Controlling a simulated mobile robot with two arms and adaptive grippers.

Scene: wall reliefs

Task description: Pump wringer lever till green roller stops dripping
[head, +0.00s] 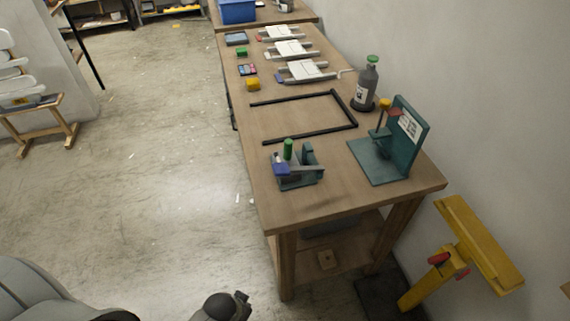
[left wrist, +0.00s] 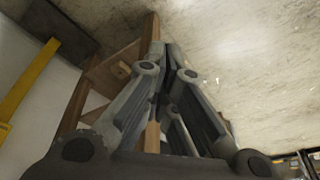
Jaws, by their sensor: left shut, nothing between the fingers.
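A small teal device (head: 310,172) sits at the near end of the wooden bench (head: 315,206). It has an upright green cylinder (head: 288,149) and a blue block (head: 281,168). I cannot tell whether this is the wringer and its roller, and no drips can be made out. A teal stand (head: 412,140) with a yellow knob (head: 384,104) and a red part is to its right. My left gripper (left wrist: 168,48) is shut and empty, pointing toward the bench legs. In the head view its dark part (head: 228,305) is low, left of the bench. My right gripper is not in view.
A black U-shaped frame (head: 304,95), a grey bottle (head: 366,86) with a green top and several clamped white panels (head: 304,70) are on the bench. A yellow stand (head: 480,243) with red parts is at lower right, by the wall. Floor left of the bench is open.

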